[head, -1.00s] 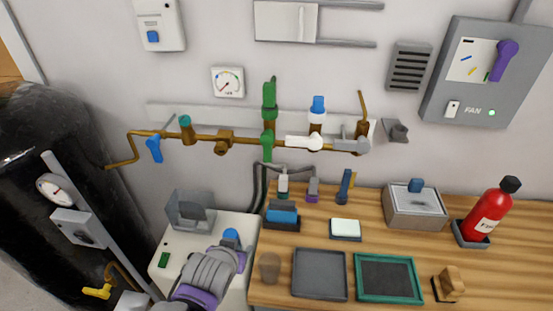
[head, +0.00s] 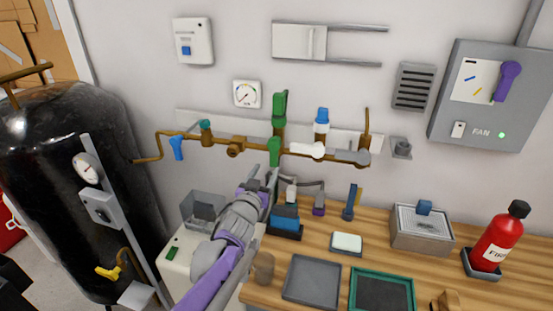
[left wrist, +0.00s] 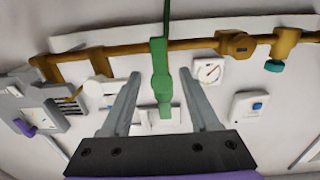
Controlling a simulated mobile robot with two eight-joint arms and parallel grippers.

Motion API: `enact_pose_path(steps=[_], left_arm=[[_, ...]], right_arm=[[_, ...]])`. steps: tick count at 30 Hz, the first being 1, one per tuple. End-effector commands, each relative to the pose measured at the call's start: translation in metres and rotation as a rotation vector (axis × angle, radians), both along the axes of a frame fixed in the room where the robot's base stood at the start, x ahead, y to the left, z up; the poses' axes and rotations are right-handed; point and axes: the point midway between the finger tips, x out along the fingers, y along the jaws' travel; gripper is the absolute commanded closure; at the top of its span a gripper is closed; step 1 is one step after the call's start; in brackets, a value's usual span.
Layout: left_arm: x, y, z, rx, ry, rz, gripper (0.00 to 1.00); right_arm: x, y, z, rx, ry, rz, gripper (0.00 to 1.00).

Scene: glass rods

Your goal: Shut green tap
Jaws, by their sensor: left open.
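The green tap shows in the head view as a green handle part (head: 275,151) hanging at the brass pipe (head: 205,140), with a green upper part (head: 279,107) on the branch above. My left gripper (head: 262,174) is open, just below and slightly left of the hanging part. In the left wrist view, which is upside down, the green tap (left wrist: 160,75) lies between the two spread fingers (left wrist: 160,82), apart from both as far as I can see. The exact depth gap is unclear. My right gripper is not in view.
Along the same pipe are a blue lever (head: 177,147), a teal knob (head: 206,131) and a white tap (head: 307,150). A blue-topped holder (head: 285,219) stands on the wooden bench below. A black tank (head: 70,190) is at left, a red extinguisher (head: 497,240) at right.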

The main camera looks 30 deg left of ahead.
Motion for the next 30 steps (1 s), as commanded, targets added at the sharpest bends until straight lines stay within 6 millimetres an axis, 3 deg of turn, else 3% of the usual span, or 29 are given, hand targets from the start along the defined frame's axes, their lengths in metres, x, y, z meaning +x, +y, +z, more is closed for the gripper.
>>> enact_pose_path(steps=[6,12,25,26,30], left_arm=[[0.043,0.010,0.001,0.000,0.000,-0.001,0.39],[0.072,0.016,0.001,0.000,0.001,0.000,0.39],[0.083,0.019,0.000,0.001,0.001,0.000,0.39],[0.083,0.019,0.000,0.001,0.001,0.000,0.41],[0.083,0.019,0.000,0.001,0.001,0.000,0.66]], right_arm=[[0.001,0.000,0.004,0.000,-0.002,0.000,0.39],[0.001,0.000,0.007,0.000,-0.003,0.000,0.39],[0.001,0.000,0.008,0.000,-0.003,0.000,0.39],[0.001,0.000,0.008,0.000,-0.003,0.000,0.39],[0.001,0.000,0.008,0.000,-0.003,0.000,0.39]])
